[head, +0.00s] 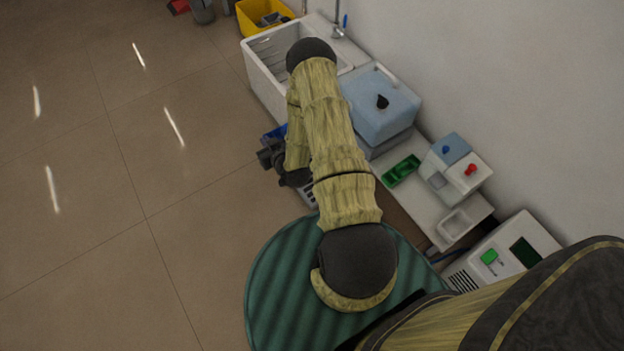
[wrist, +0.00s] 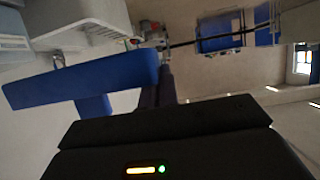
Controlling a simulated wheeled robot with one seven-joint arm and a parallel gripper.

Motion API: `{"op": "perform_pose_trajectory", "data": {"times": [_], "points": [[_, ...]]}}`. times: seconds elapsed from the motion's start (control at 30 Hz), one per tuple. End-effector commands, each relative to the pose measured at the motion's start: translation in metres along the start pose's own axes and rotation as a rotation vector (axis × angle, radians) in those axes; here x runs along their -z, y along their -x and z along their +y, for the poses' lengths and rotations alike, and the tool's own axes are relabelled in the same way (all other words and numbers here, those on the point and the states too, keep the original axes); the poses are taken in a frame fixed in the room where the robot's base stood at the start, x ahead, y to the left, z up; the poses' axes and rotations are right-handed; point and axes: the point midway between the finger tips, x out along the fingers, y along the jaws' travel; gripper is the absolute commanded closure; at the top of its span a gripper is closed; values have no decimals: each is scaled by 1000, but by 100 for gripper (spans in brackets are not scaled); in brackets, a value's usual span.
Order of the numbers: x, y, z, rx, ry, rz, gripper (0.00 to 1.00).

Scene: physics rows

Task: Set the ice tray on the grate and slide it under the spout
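My gripper (head: 271,158) hangs on the left side of my arm, over the floor side of the counter. In the wrist view its dark fingers (wrist: 166,88) are seen edge-on, and I cannot tell how far apart they are. A blue flat-sided piece (wrist: 80,80) reaches left from the fingertips; I cannot tell whether it is gripped. Blue also shows beside the gripper in the head view (head: 275,133). A green tray with recesses (head: 401,170) lies on the white counter, left of a white dispenser (head: 467,170) with blue and red knobs. No spout or grate shows clearly.
A white sink (head: 267,72) and a light-blue box with a black knob (head: 380,101) stand behind my arm. A small white basin (head: 455,222) sits before the dispenser. A white machine with a green button (head: 512,249) stands right. The floor at left is clear.

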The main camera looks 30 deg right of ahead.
Motion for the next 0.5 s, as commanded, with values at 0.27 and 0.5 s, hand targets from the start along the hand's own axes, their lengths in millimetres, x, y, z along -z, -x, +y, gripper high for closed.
{"op": "perform_pose_trajectory", "data": {"times": [0.27,0.5], "points": [[-66,-44,18,6,6,2,100],[-114,-76,34,13,10,1,100]]}}
